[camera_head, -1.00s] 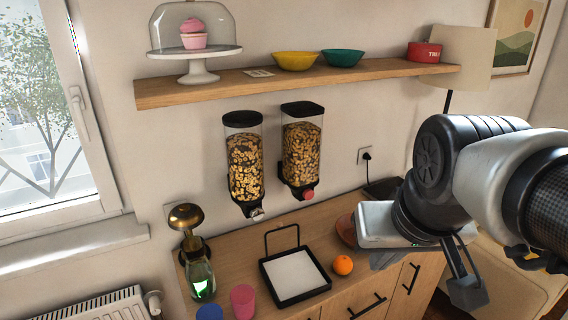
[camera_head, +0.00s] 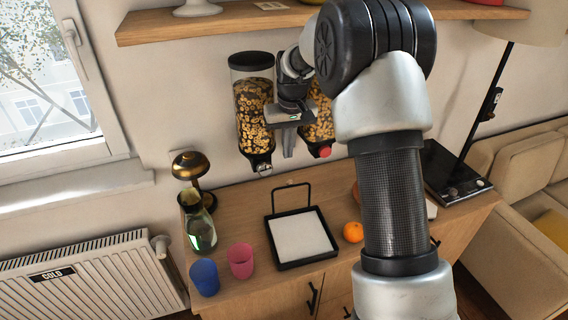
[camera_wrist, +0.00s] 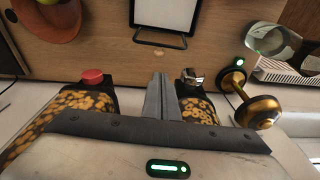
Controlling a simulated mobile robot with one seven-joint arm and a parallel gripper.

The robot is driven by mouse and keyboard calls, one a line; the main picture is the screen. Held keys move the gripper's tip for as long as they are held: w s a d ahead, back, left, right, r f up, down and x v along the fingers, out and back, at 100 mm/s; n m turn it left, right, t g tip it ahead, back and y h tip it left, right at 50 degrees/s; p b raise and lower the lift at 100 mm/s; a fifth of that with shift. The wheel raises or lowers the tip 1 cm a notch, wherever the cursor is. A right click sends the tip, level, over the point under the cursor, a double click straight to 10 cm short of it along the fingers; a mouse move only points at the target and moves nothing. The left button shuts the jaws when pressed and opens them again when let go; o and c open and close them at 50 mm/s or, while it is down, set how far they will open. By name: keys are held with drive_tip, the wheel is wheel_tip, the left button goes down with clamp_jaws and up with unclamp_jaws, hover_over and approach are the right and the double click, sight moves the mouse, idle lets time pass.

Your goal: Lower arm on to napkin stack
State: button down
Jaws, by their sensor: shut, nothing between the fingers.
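The napkin stack (camera_head: 301,238) is a white square pile in a black tray-like holder (camera_head: 277,258) with a wire handle at its back, on the wooden counter. It also shows at the top of the wrist view as a white square (camera_wrist: 165,12) in its black frame. My gripper (camera_head: 288,152) is shut and empty, with its fingers pointing down. It hangs in front of the cereal dispensers, well above the counter and apart from the napkins. In the wrist view the closed fingers (camera_wrist: 160,80) point up toward the holder.
An orange (camera_head: 353,232) sits right of the holder. A pink cup (camera_head: 241,261), a blue cup (camera_head: 205,277), a glass carafe (camera_head: 200,224) and a brass lamp (camera_head: 191,168) stand to its left. Two cereal dispensers (camera_head: 254,112) hang on the wall behind my gripper.

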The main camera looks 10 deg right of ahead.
wheel_tip(320, 180, down, 10)
drive_tip(key=w, duration=0.1)
drive_tip(key=shift+w+p, duration=0.35)
drive_tip(key=shift+p, duration=0.05)
drive_tip(key=shift+f+b, duration=0.1)
drive_tip(key=shift+b, duration=0.4)
